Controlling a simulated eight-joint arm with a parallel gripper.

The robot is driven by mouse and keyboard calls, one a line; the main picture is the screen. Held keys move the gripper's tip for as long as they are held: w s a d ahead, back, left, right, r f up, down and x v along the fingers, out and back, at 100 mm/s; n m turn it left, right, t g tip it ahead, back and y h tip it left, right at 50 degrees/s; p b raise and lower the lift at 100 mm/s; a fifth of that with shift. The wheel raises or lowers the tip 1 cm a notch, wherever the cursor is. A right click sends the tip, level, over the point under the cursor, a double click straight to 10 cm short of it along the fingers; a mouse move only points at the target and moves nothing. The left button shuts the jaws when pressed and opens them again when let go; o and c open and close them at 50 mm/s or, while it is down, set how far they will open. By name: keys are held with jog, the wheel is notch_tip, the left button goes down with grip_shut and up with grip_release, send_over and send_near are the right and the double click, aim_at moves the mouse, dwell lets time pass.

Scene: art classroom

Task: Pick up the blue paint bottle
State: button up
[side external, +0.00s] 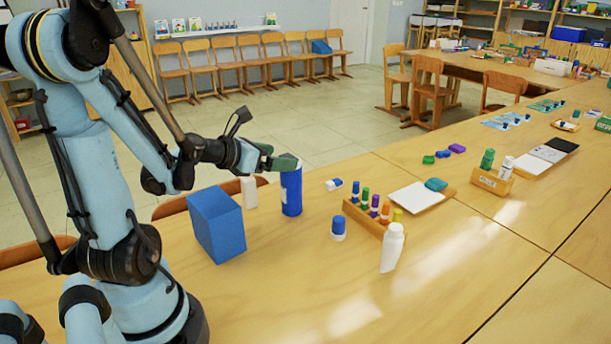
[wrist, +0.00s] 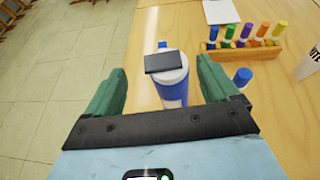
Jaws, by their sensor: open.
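The blue paint bottle (side external: 291,192) stands upright on the table, a tall blue cylinder with a pale band low on its side. In the wrist view the bottle (wrist: 172,84) is seen from above, with a white top and a dark flat piece across it. My gripper (side external: 277,161) has green fingers and is at the height of the bottle's top. In the wrist view my gripper (wrist: 160,66) is open, with one finger on each side of the bottle and gaps visible between. The side view does not show clearly whether a finger touches it.
A blue box (side external: 217,225) stands left of the bottle, and a white bottle (side external: 249,192) stands behind. To the right are a small blue-capped jar (side external: 338,228), a wooden rack (side external: 364,219) of coloured bottles and a white bottle (side external: 392,249). The front table area is clear.

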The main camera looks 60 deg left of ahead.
jog(key=shift+d+r+x, duration=0.1)
jog(key=shift+d+x, duration=0.1)
jog(key=shift+x, duration=0.85)
jog(key=shift+d+r+x, duration=0.1)
jog(key=shift+d+x, duration=0.1)
jog(key=shift+x, duration=1.9)
grip_shut()
